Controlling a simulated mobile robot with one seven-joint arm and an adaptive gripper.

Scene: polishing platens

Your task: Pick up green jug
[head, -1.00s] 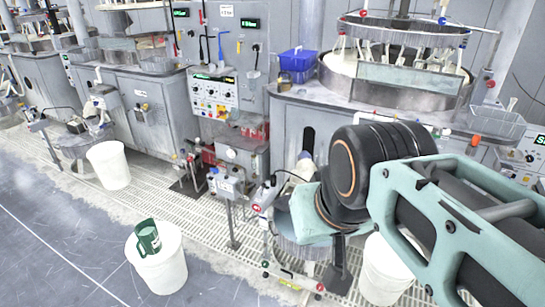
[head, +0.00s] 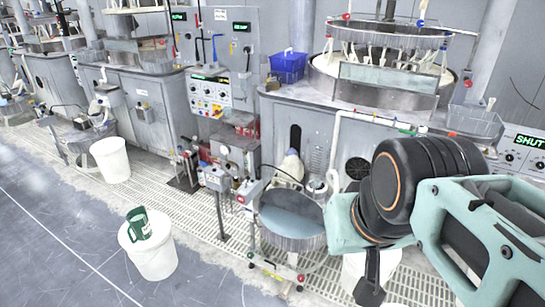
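The green jug (head: 139,226) has white markings and a handle on its side. It rests on top of a white bucket (head: 150,259) at the lower left in the head view. My gripper (head: 370,288) shows as a dark part hanging below my arm at the lower right. It is well to the right of the jug and apart from it. Its fingers cannot be made out clearly, and nothing is seen held in it.
A round metal tub (head: 292,222) stands between the jug and my arm. Another white bucket (head: 110,160) stands behind the jug. Polishing machines line the back, with a blue crate (head: 288,66) on one. The grey floor (head: 50,250) left of the jug is clear.

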